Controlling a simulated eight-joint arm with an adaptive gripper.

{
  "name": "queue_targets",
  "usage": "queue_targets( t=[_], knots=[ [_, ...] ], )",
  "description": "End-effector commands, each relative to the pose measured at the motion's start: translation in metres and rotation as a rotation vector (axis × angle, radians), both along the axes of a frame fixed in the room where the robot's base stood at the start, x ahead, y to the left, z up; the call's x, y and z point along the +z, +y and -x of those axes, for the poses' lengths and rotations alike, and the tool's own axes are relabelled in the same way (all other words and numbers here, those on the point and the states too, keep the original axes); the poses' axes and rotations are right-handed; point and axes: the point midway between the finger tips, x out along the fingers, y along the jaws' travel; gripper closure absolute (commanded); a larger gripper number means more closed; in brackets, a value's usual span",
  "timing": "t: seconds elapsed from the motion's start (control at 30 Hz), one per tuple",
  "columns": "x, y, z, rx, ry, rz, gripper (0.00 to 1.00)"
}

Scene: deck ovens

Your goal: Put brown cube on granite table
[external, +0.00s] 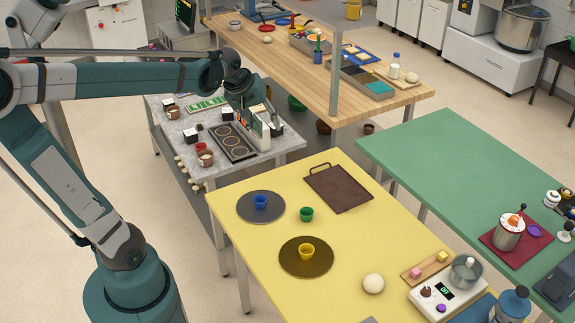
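The granite table (288,146) is the light grey speckled table left of centre, behind the yellow table. My gripper (258,138) points down over its right part, beside a black hob plate with rings (233,143). Pale upright parts show at my gripper's tip, and I cannot tell whether they are its fingers or something it holds. I cannot make out a brown cube for certain. A small dark brown piece (199,127) lies on the granite table, but its shape is too small to tell. The area between the fingers is not clear.
The granite table also bears black-and-white blocks (191,136), a red piece (201,147), brown cups (205,158) and a green tray (208,104). A wooden table with a metal post (336,75) stands behind. The yellow table (240,225) holds coloured cups and a brown tray (338,187).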

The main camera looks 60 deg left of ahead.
Motion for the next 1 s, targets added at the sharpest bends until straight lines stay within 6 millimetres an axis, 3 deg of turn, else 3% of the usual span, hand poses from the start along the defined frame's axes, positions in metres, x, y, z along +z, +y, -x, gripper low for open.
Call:
queue_targets(
  t=[0.2,0.5,0.8,1.0],
  knots=[
    [-0.004,-0.053,0.031,-0.197,-0.015,-0.09,0.69],
    [-0.016,-0.111,0.074,-0.462,-0.044,-0.219,0.69],
    [-0.037,-0.159,0.119,-0.719,-0.075,-0.351,0.69],
    [-0.048,-0.178,0.139,-0.842,-0.095,-0.417,0.69]
  ],
)
